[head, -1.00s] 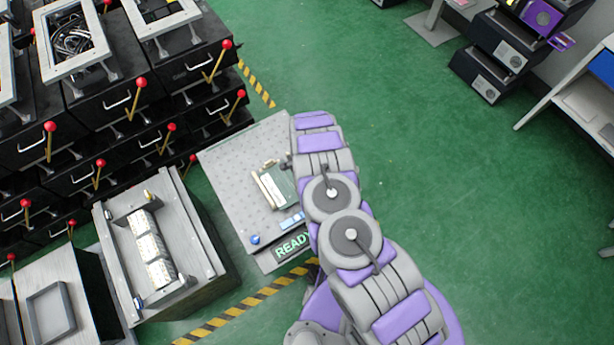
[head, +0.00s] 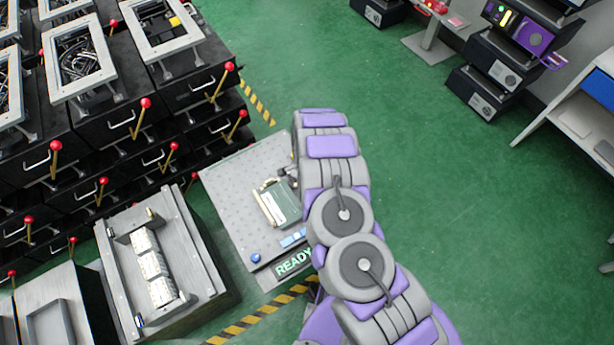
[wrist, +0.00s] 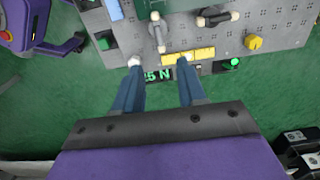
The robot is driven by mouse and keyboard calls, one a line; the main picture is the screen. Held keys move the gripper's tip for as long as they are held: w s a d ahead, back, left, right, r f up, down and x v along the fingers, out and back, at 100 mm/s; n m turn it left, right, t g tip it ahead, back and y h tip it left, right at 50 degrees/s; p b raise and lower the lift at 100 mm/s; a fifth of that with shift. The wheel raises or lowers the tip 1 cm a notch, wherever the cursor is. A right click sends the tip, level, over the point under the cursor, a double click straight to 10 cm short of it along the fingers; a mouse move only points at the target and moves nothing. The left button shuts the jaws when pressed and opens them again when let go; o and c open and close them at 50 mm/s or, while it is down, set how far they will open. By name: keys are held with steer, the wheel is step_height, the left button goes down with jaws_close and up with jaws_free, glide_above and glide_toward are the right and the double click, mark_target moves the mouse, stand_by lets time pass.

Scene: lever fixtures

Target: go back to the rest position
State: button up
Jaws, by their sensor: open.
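My gripper (wrist: 160,61) is open and empty in the wrist view, its two blue fingers with pale tips spread apart. The fingertips appear over the lower edge of a grey perforated panel (wrist: 285,30). A grey lever with a pale end (wrist: 158,32) lies just beyond the gap between them, and a second, dark lever (wrist: 220,18) lies farther right. I cannot tell whether the fingertips touch anything. In the head view my arm (head: 335,190) reaches forward beside a grey board (head: 228,180) with a READY sign (head: 293,262); my gripper is hidden there.
Black drawer units with red-knobbed levers (head: 146,103) fill the left. A grey fixture with white blocks (head: 152,268) stands at the lower left. Dark consoles (head: 490,80) and a white shelf (head: 580,110) stand at the right. Green floor (head: 430,190) is clear right of my arm.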

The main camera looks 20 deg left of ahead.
step_height(320, 180, up, 18)
steer(key=s+d+n+g+y, duration=0.1)
steer(key=d+n, duration=0.1)
steer(key=n, duration=0.1)
steer(key=s+d+r+n+b, duration=0.1)
steer(key=s+d+r, duration=0.25)
steer(key=r, duration=0.45)
steer(key=s+d+r+n, duration=0.1)
steer(key=s+d+r, duration=0.1)
steer(key=d+r, duration=0.4)
steer(key=s+d+r+n, duration=0.3)
steer(key=s+d+r, duration=0.9)
steer(key=s, duration=0.1)
steer(key=s+d+r, duration=0.1)
steer(key=s+d, duration=0.2)
steer(key=s, duration=0.4)
steer(key=s+d+r+h+b, duration=0.1)
steer(key=s+d, duration=0.3)
steer(key=s, duration=0.3)
steer(key=shift+g, duration=0.4)
steer(key=shift+w, duration=0.15)
